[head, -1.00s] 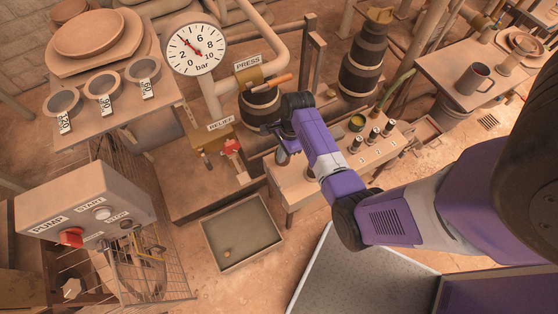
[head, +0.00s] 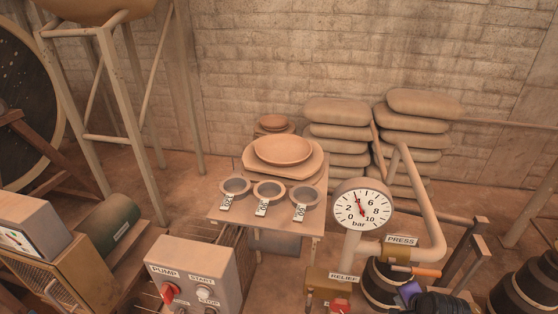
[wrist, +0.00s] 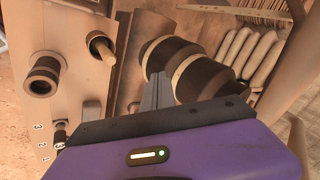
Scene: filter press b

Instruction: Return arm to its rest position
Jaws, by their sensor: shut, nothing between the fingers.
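My gripper (wrist: 158,88) shows in the wrist view as narrow grey fingers, closed together and empty, in front of a purple housing. The fingers overlap a dark banded cylinder (wrist: 188,66) in the picture; I cannot tell whether they touch it. In the head view only a purple and black part of my arm (head: 410,290) shows at the bottom edge, close to the orange lever (head: 425,271) under the PRESS sign (head: 401,240). The rest of the arm is outside that view.
The pressure gauge (head: 362,206) reads about 4 bar. The RELIEF valve's red handle (head: 340,306) is below it. A PUMP box (head: 190,268) and a table with three labelled cups (head: 268,190) stand to the left. The wrist view shows a dark fitting (wrist: 45,73) and a tan peg (wrist: 102,48).

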